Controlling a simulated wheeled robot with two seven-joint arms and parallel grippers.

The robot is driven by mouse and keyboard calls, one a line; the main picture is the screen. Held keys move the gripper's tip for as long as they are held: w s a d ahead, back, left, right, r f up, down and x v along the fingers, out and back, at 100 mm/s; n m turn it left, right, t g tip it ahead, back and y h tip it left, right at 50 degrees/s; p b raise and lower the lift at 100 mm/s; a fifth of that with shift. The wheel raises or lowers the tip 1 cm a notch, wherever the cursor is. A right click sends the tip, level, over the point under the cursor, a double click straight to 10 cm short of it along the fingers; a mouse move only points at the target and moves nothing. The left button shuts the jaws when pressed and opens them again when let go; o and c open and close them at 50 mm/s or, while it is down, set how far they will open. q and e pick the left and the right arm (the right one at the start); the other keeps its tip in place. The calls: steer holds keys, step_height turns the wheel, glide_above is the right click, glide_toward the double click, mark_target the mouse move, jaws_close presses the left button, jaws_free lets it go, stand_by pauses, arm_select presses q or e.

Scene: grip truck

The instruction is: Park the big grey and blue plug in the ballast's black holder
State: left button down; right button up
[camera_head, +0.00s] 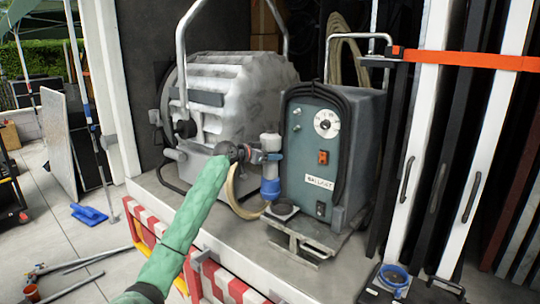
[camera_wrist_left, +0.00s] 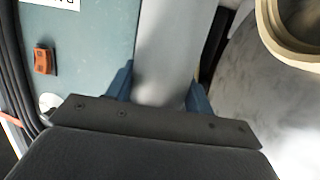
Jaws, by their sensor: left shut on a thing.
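The big plug has a grey upper body (camera_head: 270,142) and a blue lower end (camera_head: 270,188). It hangs upright in front of the left edge of the ballast (camera_head: 304,150). My left gripper (camera_head: 265,157) is shut around its middle. In the left wrist view the plug's grey body (camera_wrist_left: 172,45) stands between the blue fingers (camera_wrist_left: 158,92). The black holder (camera_head: 283,210) is a round dark ring low at the ballast's front. The plug's blue end is above it and slightly left, apart from it. My right gripper is not in view.
A tan cable (camera_head: 234,192) loops left of the plug. A big grey lamp (camera_head: 235,95) stands behind on the truck bed (camera_head: 215,218). A metal bracket (camera_head: 303,242) juts out below the holder. A blue ring (camera_head: 393,278) lies at the lower right.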

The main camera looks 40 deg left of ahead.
arm_select(q)
steer(key=s+d+r+p, duration=0.1)
steer(key=s+d, duration=0.2)
steer(key=d, duration=0.3)
steer(key=shift+s+p, duration=0.25)
steer(key=shift+p, duration=0.15)
stand_by(2.2)
steer(key=shift+d, duration=0.2)
stand_by(0.6)
steer(key=shift+s+f+b, duration=0.1)
steer(key=shift+f+b, duration=0.3)
steer(key=shift+f, duration=0.2)
stand_by(0.6)
steer(key=shift+r, duration=0.1)
steer(key=shift+r+p, duration=1)
steer(key=shift+r, duration=0.9)
steer(key=shift+w+f, duration=0.15)
steer(key=shift+w, duration=0.05)
steer(key=shift+w+f, duration=0.5)
steer(key=shift+w, duration=0.4)
